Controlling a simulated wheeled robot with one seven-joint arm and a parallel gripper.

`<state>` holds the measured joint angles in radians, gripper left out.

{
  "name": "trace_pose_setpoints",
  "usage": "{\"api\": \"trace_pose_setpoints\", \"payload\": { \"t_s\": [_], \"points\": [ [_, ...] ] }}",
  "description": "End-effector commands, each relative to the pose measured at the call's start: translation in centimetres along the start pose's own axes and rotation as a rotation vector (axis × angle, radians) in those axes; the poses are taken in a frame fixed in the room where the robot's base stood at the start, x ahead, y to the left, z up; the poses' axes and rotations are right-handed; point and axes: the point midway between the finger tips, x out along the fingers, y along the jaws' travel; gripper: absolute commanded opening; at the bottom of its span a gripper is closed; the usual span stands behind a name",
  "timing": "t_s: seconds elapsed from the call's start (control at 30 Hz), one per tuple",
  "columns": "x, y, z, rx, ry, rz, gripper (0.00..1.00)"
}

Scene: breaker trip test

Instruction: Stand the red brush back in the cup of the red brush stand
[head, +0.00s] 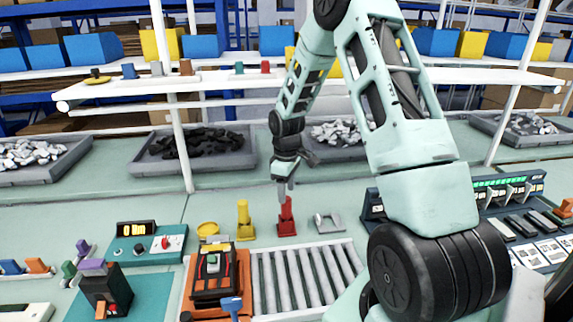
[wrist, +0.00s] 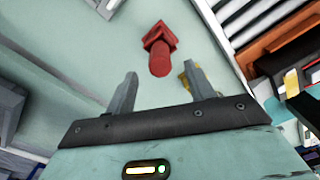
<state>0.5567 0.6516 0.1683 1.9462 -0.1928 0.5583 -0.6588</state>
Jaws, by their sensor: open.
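The red brush stand (head: 287,222) stands on the green bench, an upright red post or cup on a square base. In the wrist view the red stand (wrist: 158,48) lies ahead of my fingertips, its round part pointing towards me. I cannot tell whether its cup is empty or a brush is in it; no separate red brush can be made out. My gripper (head: 282,191) points down just above the red stand in the head view. In the wrist view my gripper (wrist: 160,88) has its fingers apart with nothing between them.
A yellow stand (head: 244,222) is close left of the red one, and a grey metal piece (head: 328,222) is to its right. A roller conveyor (head: 305,278) and a black-and-orange device (head: 213,275) are in front. Grey trays (head: 193,165) line the back.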

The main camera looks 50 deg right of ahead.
Motion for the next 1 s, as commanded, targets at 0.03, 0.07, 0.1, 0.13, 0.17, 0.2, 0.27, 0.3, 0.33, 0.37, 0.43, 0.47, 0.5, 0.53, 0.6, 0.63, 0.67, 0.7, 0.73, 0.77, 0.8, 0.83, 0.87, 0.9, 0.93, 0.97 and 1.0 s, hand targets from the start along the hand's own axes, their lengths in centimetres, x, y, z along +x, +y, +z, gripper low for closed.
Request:
{"api": "trace_pose_setpoints", "payload": {
  "t_s": [0.03,0.07,0.1,0.13,0.17,0.2,0.27,0.3,0.33,0.37,0.43,0.47,0.5,0.53,0.6,0.63,0.67,0.7,0.73,0.77,0.8,0.83,0.87,0.9,0.93,0.97,1.0],
  "points": [
    [-1.1,0.1,-0.1,0.0,0.004,0.005,0.54],
    [-1.9,0.1,-0.1,0.0,0.005,0.005,0.54],
    [-2.8,0.1,-0.1,0.001,0.005,0.005,0.54],
    [-3.5,0.1,-0.1,0.001,0.004,0.005,0.54],
    [-4.2,0.1,-0.1,0.001,0.004,0.005,0.54],
    [-5.1,0.1,0.0,0.001,0.004,0.005,0.54],
    [-6.4,0.1,-0.1,0.0,0.004,0.005,0.54],
    [-7.1,0.1,-0.1,0.0,0.003,0.004,0.54],
    [-7.7,0.1,-0.1,0.0,0.003,0.003,0.54],
    [-8.1,0.0,0.0,0.0,0.003,0.003,0.54],
    [-9.1,0.1,-0.1,0.0,0.002,0.003,0.54],
    [-9.4,0.1,-0.1,0.0,0.002,0.003,0.54],
    [-9.8,0.0,0.0,0.0,0.001,0.001,0.54],
    [-10.0,0.0,0.0,0.0,0.001,0.001,0.54],
    [-10.4,0.0,0.0,0.0,0.001,0.0,0.54],
    [-10.5,0.0,0.0,0.0,0.001,0.0,0.54],
    [-10.5,0.0,0.0,0.0,0.001,0.0,0.54],
    [-10.6,0.0,0.0,-0.001,0.0,-0.001,0.54],
    [-10.6,0.0,0.0,-0.001,0.0,-0.001,0.54],
    [-10.6,0.0,0.0,-0.001,0.0,-0.001,0.54],
    [-10.6,0.0,0.0,-0.001,0.0,-0.001,0.54],
    [-10.6,0.0,0.0,-0.001,0.0,-0.001,0.54],
    [-10.6,0.0,0.0,-0.001,0.0,-0.001,0.54],
    [-10.6,0.0,0.0,-0.001,0.0,-0.001,0.54],
    [-10.6,0.0,0.0,-0.001,0.0,-0.001,0.54],
    [-10.6,0.0,0.0,-0.001,0.0,-0.001,0.54],
    [-10.6,0.0,0.0,-0.001,0.0,-0.001,0.54]
  ]
}}
